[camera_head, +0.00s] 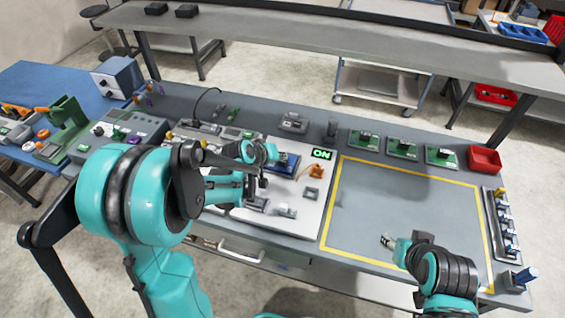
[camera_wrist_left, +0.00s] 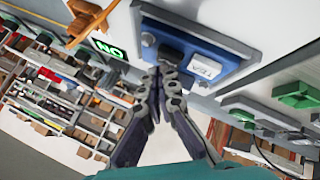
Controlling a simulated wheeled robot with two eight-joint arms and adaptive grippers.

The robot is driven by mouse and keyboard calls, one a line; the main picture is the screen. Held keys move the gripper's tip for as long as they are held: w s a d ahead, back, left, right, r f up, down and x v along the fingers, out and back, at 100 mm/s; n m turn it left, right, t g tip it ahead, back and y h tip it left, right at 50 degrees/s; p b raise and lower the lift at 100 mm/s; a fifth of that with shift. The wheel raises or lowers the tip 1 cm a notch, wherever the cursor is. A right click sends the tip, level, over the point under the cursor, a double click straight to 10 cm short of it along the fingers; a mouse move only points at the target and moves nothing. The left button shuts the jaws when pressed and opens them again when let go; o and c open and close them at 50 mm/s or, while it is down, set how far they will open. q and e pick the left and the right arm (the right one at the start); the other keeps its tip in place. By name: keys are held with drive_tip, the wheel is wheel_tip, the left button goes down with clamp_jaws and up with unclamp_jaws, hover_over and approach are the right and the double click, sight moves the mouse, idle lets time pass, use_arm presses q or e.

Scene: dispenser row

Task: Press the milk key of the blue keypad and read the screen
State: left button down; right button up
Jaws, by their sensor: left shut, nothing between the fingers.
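The blue keypad (camera_head: 287,163) is on a white panel on the workbench, partly hidden by my left gripper (camera_head: 264,182) in the head view. My right gripper (camera_head: 389,242) is low over the yellow-outlined area.
An orange part (camera_head: 317,171) lies right of the keypad. Several green boards and a red bin (camera_head: 485,159) line the back right. The yellow-outlined mat area (camera_head: 375,205) is mostly clear. A blue-topped table (camera_head: 50,85) with tools stands at the left.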

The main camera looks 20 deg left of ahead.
sight(281, 163)
use_arm(q)
drive_tip(key=shift+f+b, duration=0.45)
idle(0.6)
drive_tip(key=shift+r, duration=0.1)
drive_tip(key=shift+r+p, duration=0.65)
drive_tip(key=shift+r, duration=0.15)
drive_tip(key=shift+r+p, duration=1.95)
drive_tip(key=shift+r, duration=0.65)
drive_tip(key=shift+f, duration=0.1)
